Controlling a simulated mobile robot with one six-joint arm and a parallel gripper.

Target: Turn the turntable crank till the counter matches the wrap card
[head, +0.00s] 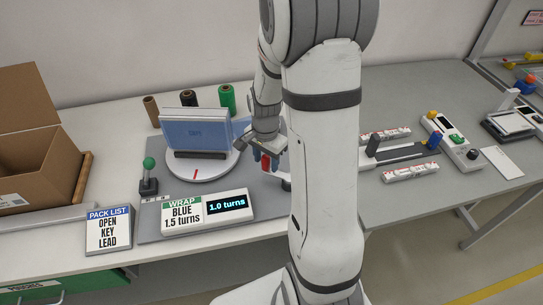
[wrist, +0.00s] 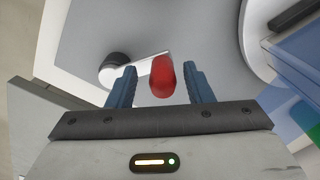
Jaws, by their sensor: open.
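The wrap card (head: 182,214) reads "WRAP BLUE 1.5 turns". The counter (head: 227,204) beside it reads "1.0 turns". The round white turntable (head: 215,172) has a red mark on its front rim and carries an upright item in translucent blue film (head: 195,132). The crank's red knob (wrist: 163,76) stands on a pale crank arm (wrist: 148,64) with a dark hub at its left end in the wrist view. My gripper (wrist: 160,84) is open, with the red knob between its blue fingers and a gap on each side. In the head view, my arm hides part of the crank.
Brown, black and green rolls (head: 227,98) stand behind the turntable. A lever with a green knob (head: 149,163) stands to its left. An open carton (head: 35,140) and the pack list card (head: 108,230) are farther left. Several devices lie right of my arm.

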